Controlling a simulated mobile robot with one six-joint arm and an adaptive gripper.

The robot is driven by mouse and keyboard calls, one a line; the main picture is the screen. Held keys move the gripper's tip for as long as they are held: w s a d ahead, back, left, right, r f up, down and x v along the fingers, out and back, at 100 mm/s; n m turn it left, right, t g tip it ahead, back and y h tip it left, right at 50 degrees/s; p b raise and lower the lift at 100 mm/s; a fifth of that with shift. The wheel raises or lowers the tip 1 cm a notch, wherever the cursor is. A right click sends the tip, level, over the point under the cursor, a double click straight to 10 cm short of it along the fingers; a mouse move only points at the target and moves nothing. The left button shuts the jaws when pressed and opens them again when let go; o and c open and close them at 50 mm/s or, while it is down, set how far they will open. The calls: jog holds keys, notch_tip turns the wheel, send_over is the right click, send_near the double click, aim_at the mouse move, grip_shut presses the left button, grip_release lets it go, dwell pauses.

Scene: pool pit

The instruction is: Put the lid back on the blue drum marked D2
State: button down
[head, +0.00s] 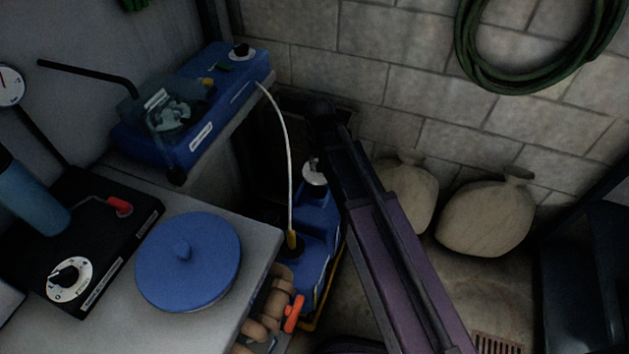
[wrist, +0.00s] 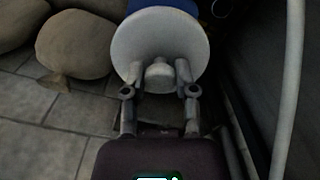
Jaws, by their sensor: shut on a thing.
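My gripper (wrist: 158,75) is shut on the knob of a pale round lid (wrist: 137,50) in the wrist view. A small part of a blue drum (wrist: 182,5) shows past the lid's far edge. In the head view the pale lid (head: 313,180) is over the dark neck of a blue drum (head: 318,215); I cannot tell whether it touches. No D2 mark is readable, and my fingers are mostly hidden there.
Another blue container (head: 291,254) takes a white hose (head: 289,150), close beside the drum. A counter (head: 255,242) with a blue round lid-like piece (head: 188,262) stands at left. Sacks (head: 487,216) lie by the wall. A blue pump unit (head: 190,105) sits on a ledge.

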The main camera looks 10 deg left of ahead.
jog(key=w+a+f+n+b, duration=0.1)
jog(key=w+f+n+b, duration=0.1)
jog(key=w+f+b, duration=0.2)
jog(key=w+a+f+n+b, duration=0.1)
jog(key=w+f+n+b, duration=0.1)
jog(key=w+f+b, duration=0.3)
notch_tip(320, 180, down, 6)
jog(key=b, duration=0.4)
jog(key=shift+r, duration=0.2)
jog(key=shift+f+b, duration=0.15)
jog(key=shift+b, duration=0.2)
notch_tip(320, 180, down, 6)
jog(key=b, duration=0.6)
jog(key=shift+s+d, duration=0.1)
dwell(1.5)
jog(key=shift+f, duration=0.2)
dwell(0.8)
jog(key=shift+c, duration=1.6)
grip_release()
